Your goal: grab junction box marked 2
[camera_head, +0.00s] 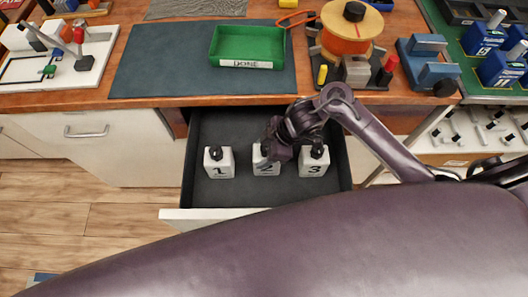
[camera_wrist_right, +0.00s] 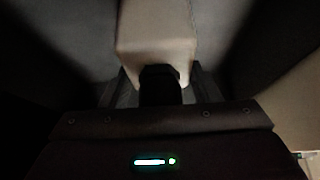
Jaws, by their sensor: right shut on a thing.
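Three white junction boxes with black tops stand in a row in an open dark drawer (camera_head: 225,192). They are box 1 (camera_head: 219,171), box 2 (camera_head: 264,169) and box 3 (camera_head: 314,170). My right gripper (camera_head: 268,152) is at the top of box 2, shut on it, and hides its upper part. In the right wrist view, a pale box (camera_wrist_right: 157,35) with a black top (camera_wrist_right: 160,88) fills the middle, with the fingers (camera_wrist_right: 158,92) on both sides of the black top. My left gripper is not in view.
A green tray marked DONE (camera_head: 247,64) sits on a dark mat (camera_head: 160,60) on the bench above the drawer. An orange spool (camera_head: 350,30) and a blue vise (camera_head: 428,62) stand to the right. Box 3 is close beside my right gripper.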

